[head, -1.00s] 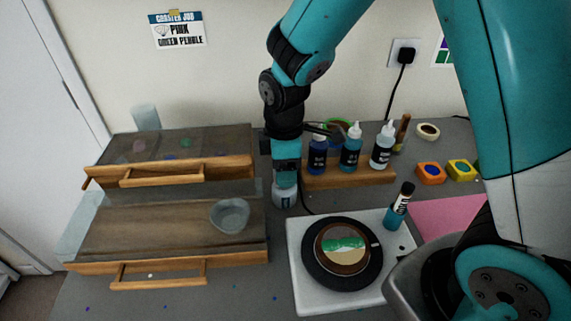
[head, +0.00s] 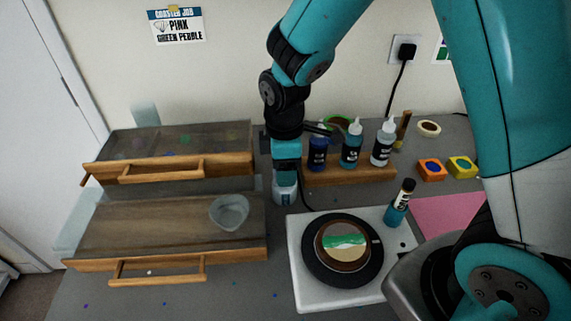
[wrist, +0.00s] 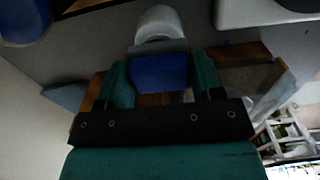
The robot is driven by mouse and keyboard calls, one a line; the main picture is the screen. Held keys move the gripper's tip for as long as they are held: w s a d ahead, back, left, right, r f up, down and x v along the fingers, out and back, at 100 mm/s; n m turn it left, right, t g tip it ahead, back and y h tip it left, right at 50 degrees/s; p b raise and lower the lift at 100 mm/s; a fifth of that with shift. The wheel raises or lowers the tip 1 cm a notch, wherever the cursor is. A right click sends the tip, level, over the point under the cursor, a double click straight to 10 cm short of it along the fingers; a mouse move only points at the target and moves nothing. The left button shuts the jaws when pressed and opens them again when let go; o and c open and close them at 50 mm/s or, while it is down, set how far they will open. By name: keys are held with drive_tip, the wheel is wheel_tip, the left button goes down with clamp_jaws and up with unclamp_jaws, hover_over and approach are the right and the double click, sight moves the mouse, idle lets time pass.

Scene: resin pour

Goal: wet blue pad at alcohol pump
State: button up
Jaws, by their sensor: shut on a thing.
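The blue pad (wrist: 160,73) is held between my gripper's two teal fingers in the wrist view. My gripper (wrist: 162,78) is shut on it. A white round-topped thing, which looks like the alcohol pump (wrist: 160,22), is just beyond the pad; I cannot tell whether they touch. In the head view my gripper (head: 286,172) points down over the whitish pump (head: 285,193), left of the bottle rack. The pad is hidden in the head view.
A wooden rack (head: 350,174) holds several bottles. A turntable (head: 314,264) with a round coaster (head: 343,243) sits on a white slab (head: 306,298). A small bottle (head: 398,207) stands on the slab's right. Wooden drawers (head: 180,225) with a clear cup (head: 229,211) are left.

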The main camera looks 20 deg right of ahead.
drive_tip(key=shift+r, duration=0.1)
wheel_tip(320, 180, up, 7)
drive_tip(key=p, duration=0.6)
idle(0.3)
idle(0.6)
